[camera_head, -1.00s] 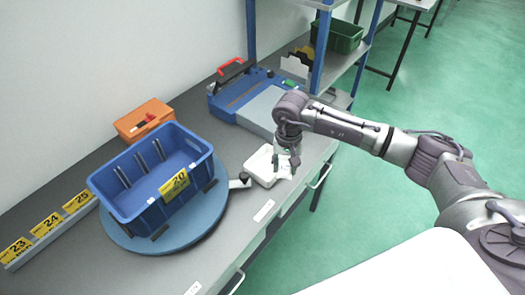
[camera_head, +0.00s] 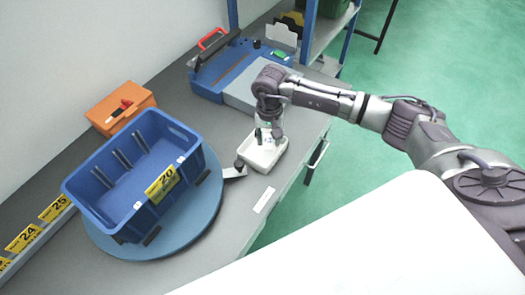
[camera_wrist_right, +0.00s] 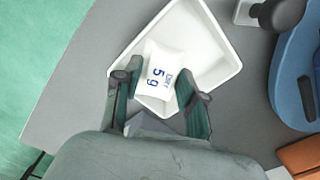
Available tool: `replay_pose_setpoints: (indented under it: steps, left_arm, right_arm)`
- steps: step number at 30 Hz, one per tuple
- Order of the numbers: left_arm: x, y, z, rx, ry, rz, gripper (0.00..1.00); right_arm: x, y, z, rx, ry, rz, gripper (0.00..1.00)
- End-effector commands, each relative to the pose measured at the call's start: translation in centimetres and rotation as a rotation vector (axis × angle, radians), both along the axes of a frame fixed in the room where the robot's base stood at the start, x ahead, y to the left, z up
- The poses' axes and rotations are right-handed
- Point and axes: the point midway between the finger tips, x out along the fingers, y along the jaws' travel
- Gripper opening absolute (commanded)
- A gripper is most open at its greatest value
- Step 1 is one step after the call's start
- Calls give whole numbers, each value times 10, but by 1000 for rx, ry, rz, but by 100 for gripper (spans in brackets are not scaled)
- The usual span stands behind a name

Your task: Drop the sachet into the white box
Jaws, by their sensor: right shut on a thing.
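The white box (camera_head: 254,159) is a shallow open tray on the grey bench, right of the round blue turntable. My right gripper (camera_head: 268,136) is above it in the head view. In the right wrist view my right gripper (camera_wrist_right: 158,95) is shut on the white sachet (camera_wrist_right: 160,72), which is printed "5 g" in blue. The sachet shows over the inside of the white box (camera_wrist_right: 212,50). I cannot tell whether it touches the box floor. My left gripper is in neither view.
A blue crate (camera_head: 105,208) labelled 20 stands on the turntable (camera_head: 205,210). An orange box (camera_head: 135,97) is behind it. A blue case with a red handle (camera_head: 212,70) lies behind the white box. Bare bench (camera_head: 222,120) lies between them.

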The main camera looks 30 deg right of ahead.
Motion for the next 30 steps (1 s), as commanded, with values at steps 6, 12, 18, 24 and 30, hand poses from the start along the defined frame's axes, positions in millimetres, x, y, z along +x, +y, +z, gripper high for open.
replay_pose_setpoints:
  steps: [6, 12, 18, 24, 30]
  left_arm:
    - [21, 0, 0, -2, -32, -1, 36]
    - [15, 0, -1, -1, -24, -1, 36]
    - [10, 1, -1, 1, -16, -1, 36]
    - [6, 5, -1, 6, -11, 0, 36]
    - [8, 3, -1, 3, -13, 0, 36]
  right_arm:
    - [0, 0, -4, 0, -1, 1, 17]
    - [0, 0, -4, 0, -1, 1, 57]
    - [0, 0, -4, 0, -1, 1, 70]
    - [0, 0, -2, 0, -1, 1, 70]
    - [2, 0, 22, 0, -6, 3, 70]
